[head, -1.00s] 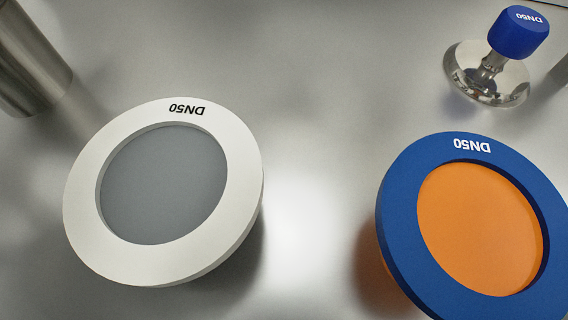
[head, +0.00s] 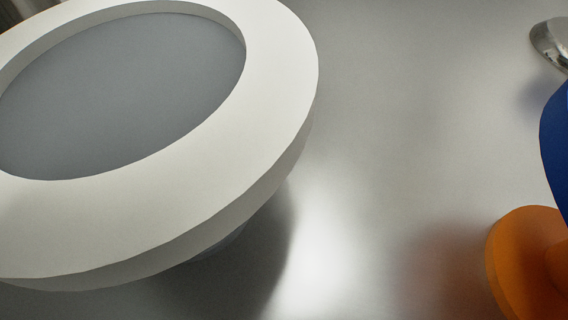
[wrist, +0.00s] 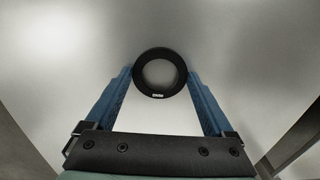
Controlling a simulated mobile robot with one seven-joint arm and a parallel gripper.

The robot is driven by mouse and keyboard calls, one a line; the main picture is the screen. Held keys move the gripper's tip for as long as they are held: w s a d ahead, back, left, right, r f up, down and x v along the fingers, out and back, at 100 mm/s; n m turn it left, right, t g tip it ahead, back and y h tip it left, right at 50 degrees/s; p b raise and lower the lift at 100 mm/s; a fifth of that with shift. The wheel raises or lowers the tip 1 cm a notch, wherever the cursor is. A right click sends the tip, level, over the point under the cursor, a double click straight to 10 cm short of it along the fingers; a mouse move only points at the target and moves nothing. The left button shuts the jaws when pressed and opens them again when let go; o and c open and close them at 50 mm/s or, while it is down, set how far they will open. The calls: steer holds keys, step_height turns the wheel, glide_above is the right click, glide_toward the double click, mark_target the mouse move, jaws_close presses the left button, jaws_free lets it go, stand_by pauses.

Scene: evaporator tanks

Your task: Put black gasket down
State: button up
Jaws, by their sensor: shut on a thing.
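The black gasket (wrist: 160,94) is a ring with a small white label on its near rim. In the wrist view it sits between the tips of the two blue fingers of my gripper (wrist: 161,85). My gripper is shut on it, with a finger at each side of the ring. Bare grey metal shows through its hole and around it; I cannot tell how far it is above that surface. The gasket and my gripper do not show in the head view.
In the head view a white ring-topped stand with a grey centre (head: 270,120) fills the left. A blue-rimmed part (head: 556,140) with an orange base (head: 515,265) is at the right edge. A shiny metal disc (head: 552,40) is at the top right. Bare metal lies between them.

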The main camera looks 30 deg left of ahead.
steer(key=shift+f, duration=0.65)
steer(key=o, duration=1.3)
steer(key=shift+s, duration=0.1)
steer(key=shift+c, duration=0.2)
step_height(320, 180, up, 13)
steer(key=p, duration=0.7)
steer(key=shift+r, duration=0.2)
